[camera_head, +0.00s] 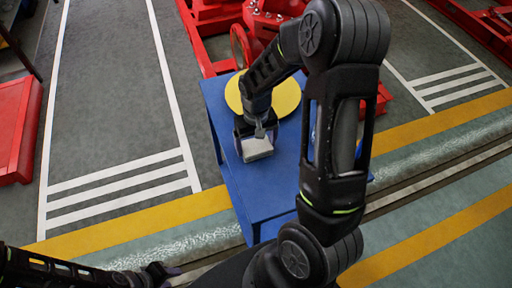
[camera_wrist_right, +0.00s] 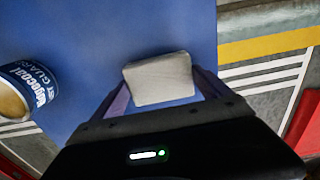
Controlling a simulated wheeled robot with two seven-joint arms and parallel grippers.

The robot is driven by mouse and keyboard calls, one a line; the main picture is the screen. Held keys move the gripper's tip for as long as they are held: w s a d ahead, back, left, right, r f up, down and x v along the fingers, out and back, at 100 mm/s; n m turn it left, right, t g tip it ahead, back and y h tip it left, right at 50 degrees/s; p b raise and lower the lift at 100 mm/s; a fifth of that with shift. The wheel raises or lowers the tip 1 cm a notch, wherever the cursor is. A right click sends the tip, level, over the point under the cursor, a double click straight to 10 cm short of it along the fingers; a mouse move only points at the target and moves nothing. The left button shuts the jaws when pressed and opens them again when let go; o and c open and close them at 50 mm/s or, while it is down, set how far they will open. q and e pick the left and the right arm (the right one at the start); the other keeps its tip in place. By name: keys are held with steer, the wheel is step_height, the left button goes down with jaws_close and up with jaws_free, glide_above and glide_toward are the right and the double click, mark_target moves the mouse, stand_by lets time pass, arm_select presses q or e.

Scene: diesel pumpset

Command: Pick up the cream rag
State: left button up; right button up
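The cream rag (camera_head: 257,148) shows as a pale, folded block over the blue table (camera_head: 262,198) in the head view. In the right wrist view the rag (camera_wrist_right: 160,79) lies between the two purple fingers of my right gripper (camera_wrist_right: 161,80), close against both. I cannot tell whether the fingers press on it or whether it still rests on the table. In the head view my right gripper (camera_head: 256,138) reaches down over the rag from above. My left gripper (camera_head: 162,271) is low at the bottom left, away from the table; its fingers are too small to judge.
A round yellow disc (camera_head: 286,98) lies on the table's far part, partly behind my right arm. A labelled blue and white can (camera_wrist_right: 29,88) stands at the left in the wrist view. Red machinery (camera_head: 270,22) stands beyond the table. The table's near part is bare.

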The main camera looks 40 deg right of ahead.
mark_target(256, 146)
steer(key=c, duration=0.9)
steer(key=shift+r, duration=0.1)
step_height(256, 146, up, 10)
steer(key=shift+f, duration=0.1)
stand_by(0.4)
